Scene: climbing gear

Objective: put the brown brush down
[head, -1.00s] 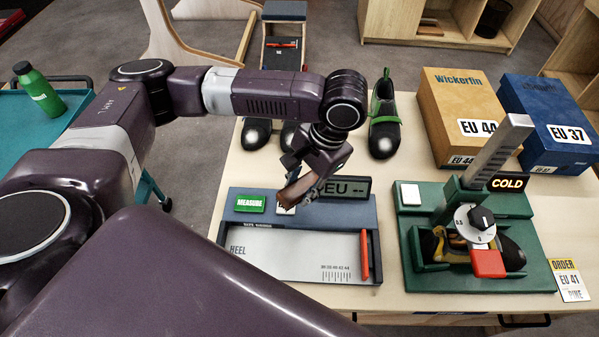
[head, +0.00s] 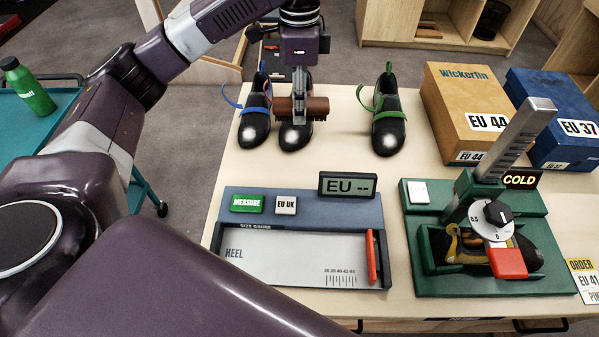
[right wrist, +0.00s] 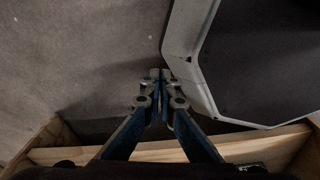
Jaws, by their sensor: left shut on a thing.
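The brown brush (head: 317,107) is held level in my left gripper (head: 299,108), whose fingers are shut on its middle. In the head view they overlap the middle shoe (head: 295,136) on the table's far part; I cannot tell whether the brush touches it. The fingers hide the brush's middle. My right gripper (right wrist: 160,77) shows only in the right wrist view, with its fingertips together and nothing visible between them.
A shoe with a blue strap (head: 254,125) and one with a green strap (head: 388,130) flank it. The size gauge (head: 300,255), green press (head: 485,280), tan box (head: 460,100) and blue box (head: 560,110) also stand here. Bare table (head: 345,150) shows between shoes.

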